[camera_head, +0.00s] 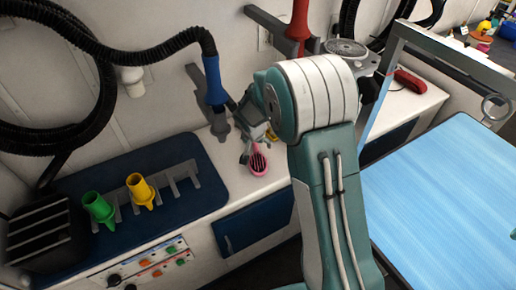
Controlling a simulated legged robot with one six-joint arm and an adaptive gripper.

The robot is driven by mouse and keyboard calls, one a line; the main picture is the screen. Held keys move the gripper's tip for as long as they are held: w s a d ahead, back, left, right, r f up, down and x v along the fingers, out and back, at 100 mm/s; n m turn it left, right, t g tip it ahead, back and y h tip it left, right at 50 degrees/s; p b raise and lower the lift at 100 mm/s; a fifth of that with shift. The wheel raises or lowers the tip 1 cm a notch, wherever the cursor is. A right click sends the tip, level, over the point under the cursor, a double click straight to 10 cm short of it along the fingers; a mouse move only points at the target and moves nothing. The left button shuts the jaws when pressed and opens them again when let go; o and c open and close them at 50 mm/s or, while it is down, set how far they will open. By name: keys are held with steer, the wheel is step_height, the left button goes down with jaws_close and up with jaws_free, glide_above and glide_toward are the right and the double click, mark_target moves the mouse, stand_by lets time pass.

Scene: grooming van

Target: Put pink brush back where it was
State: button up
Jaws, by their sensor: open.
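The pink brush (258,165) is on the white counter near the middle of the view, its dark bristle side showing. My gripper (256,146) is open just above and behind the brush's near end. Its fingers are small in the picture and close to the brush's upper part, so I cannot tell whether they touch it. My teal and white arm hides the counter to the right of the brush.
A blue nozzle (214,82) on a black hose hangs left of my gripper. A dark blue mat (75,252) holds a grey rack with green (97,207) and yellow (140,189) nozzles. A red object (410,80) lies farther right. A blue-topped table (440,190) stands right.

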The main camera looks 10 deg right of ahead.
steer(key=s+d+r+n, duration=0.1)
steer(key=s+r, duration=0.6)
steer(key=r, duration=0.3)
steer(key=s+d+r+n, duration=0.1)
steer(key=s+r, duration=0.6)
steer(key=r, duration=0.3)
steer(key=s+r+n+t+y, duration=0.1)
steer(key=s+r+n+y, duration=0.1)
steer(key=s, duration=1.6)
steer(key=shift+s+d+r+n+t, duration=0.25)
steer(key=shift+d+r+n+t, duration=0.15)
steer(key=shift+r+n, duration=0.45)
steer(key=shift+r, duration=0.1)
